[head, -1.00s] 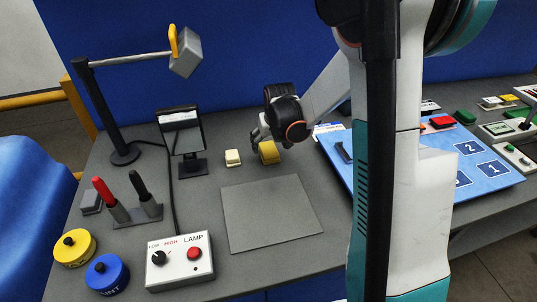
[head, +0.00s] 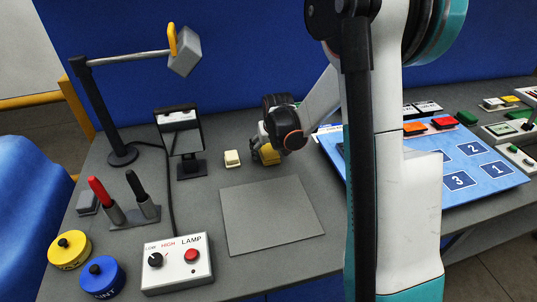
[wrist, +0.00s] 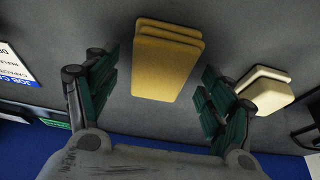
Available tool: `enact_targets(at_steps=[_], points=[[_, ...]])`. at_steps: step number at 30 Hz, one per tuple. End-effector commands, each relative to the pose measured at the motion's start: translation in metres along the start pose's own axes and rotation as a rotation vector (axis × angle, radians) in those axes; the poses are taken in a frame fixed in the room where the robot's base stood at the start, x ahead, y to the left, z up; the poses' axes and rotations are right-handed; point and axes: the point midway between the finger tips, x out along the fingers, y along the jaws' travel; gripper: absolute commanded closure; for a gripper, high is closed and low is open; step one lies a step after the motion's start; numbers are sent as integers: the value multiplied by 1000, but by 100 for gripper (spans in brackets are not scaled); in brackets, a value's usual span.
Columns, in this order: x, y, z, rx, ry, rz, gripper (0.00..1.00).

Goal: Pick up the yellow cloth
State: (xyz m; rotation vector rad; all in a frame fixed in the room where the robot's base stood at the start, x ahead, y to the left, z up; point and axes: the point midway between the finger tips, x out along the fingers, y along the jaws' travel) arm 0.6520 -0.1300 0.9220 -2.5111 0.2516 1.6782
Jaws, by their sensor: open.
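The yellow cloth (head: 269,157) is a folded, layered block on the grey bench top, behind the grey mat. My gripper (head: 260,146) is down at it in the head view and covers part of it. In the wrist view the cloth (wrist: 166,65) lies ahead and between the two green-padded fingers of my gripper (wrist: 157,82). The fingers are wide apart, with a visible gap on each side of the cloth. I cannot tell the exact height of the fingertips above the bench.
A cream folded block (head: 232,158) lies just left of the cloth; in the wrist view it (wrist: 265,90) is close beside the right finger. A small mirror stand (head: 181,140) is further left. The grey mat (head: 270,215) is bare. A blue numbered board (head: 440,165) is at right.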

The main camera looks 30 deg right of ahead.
Motion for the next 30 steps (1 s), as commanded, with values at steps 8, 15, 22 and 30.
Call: enact_targets(at_steps=[8, 15, 22, 30], points=[[1, 0, 0, 0, 0, 0, 25], [1, 0, 0, 0, 0, 0, 61], [1, 0, 0, 0, 0, 0, 76], [-2, 0, -1, 0, 0, 0, 76]])
